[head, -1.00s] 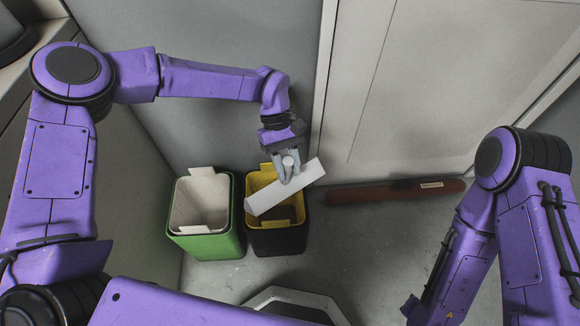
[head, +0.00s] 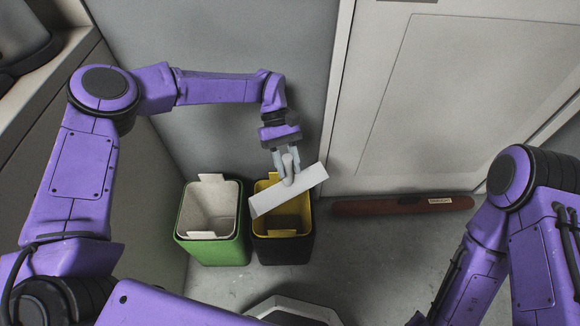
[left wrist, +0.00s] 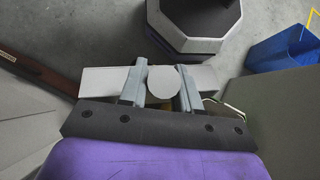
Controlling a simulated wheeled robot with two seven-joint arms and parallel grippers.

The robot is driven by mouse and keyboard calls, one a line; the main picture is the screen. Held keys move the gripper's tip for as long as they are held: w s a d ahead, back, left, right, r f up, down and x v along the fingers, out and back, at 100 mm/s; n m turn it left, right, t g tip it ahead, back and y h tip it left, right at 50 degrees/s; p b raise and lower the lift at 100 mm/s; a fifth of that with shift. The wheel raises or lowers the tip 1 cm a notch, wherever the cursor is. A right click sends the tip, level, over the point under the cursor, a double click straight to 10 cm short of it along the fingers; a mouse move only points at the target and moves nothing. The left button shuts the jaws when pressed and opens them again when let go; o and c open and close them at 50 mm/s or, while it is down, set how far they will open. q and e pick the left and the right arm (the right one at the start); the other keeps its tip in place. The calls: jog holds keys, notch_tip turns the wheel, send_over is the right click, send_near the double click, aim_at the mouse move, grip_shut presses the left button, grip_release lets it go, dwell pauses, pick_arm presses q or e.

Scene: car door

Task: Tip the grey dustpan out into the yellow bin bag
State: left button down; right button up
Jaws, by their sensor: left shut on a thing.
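The grey dustpan (head: 306,188) is held above the black bin, tilted, with its lower left end over the bin's opening. My left gripper (head: 287,167) is shut on its handle. In the left wrist view my left gripper (left wrist: 162,88) closes on both sides of the round handle end, with the dustpan (left wrist: 101,80) behind it. The yellow bin bag (head: 265,185) lines the black bin, and the dustpan hides part of its opening. I cannot tell whether anything is in the dustpan. My right gripper is not in view.
A green bin (head: 210,247) with a pale liner stands left of the black bin (head: 283,250). A dark red bar (head: 402,205) lies along the foot of the door. A blue container (left wrist: 285,50) shows in the left wrist view.

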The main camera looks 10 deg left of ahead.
pick_arm(q)
jog(key=shift+w+a+r+g+h+b, duration=0.1)
jog(key=shift+w+a+g+h+b, duration=0.35)
jog(key=shift+w+a, duration=0.45)
jog(key=shift+w+a+r+g+h+b, duration=0.1)
jog(key=shift+w+a+g+h+b, duration=0.2)
jog(key=shift+w+a+b, duration=0.4)
jog(key=shift+a, duration=0.1)
jog(key=shift+r, duration=0.15)
dwell(1.0)
